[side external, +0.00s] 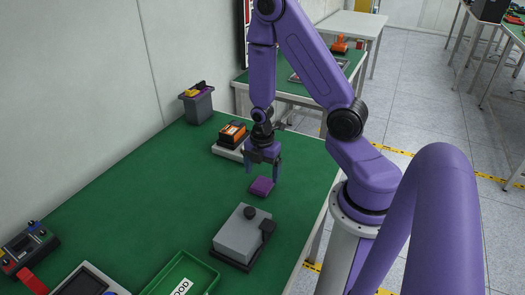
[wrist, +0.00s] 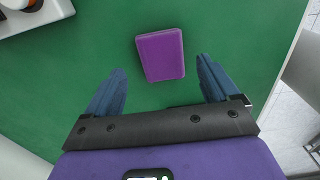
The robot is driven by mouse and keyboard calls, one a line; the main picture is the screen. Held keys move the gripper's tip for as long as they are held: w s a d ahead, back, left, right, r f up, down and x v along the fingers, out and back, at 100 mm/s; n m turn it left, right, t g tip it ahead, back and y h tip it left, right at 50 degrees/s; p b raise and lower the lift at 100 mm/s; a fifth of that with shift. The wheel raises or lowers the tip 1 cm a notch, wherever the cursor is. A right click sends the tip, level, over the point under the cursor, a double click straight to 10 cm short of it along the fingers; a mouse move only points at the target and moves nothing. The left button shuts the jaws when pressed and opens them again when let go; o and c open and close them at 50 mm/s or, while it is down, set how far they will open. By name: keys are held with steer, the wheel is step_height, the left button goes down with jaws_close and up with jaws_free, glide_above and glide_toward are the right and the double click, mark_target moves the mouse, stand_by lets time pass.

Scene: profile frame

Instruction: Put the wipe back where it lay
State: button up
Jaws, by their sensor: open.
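The wipe is a purple folded rectangular pad (side external: 262,187) lying on the green table top, and it also shows in the wrist view (wrist: 161,55). My gripper (side external: 264,176) is open above the table, close to the wipe. In the wrist view its two blue fingers (wrist: 161,85) are spread wide, with the wipe just ahead of the gap between them. Nothing is held. I cannot tell the exact height of the fingertips above the table.
A grey box with a black knob (side external: 241,233) stands in front of the wipe. An orange and black device on a pale base (side external: 232,135) is behind my gripper. A grey bin (side external: 197,104) stands at the back. A green tray (side external: 207,275) lies at the front. The table's left middle is clear.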

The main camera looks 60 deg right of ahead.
mark_target(262, 183)
step_height(262, 183, up, 8)
steer(key=s+a+r+m, duration=0.1)
steer(key=s+a+r, duration=0.2)
steer(key=a, duration=0.3)
steer(key=s+a+r+m, duration=0.2)
steer(key=a+r, duration=0.2)
steer(key=a, duration=0.1)
steer(key=s+a+r+m, duration=0.2)
steer(key=s+a+r, duration=0.2)
steer(key=s, duration=0.5)
steer(key=shift+s+r, duration=0.3)
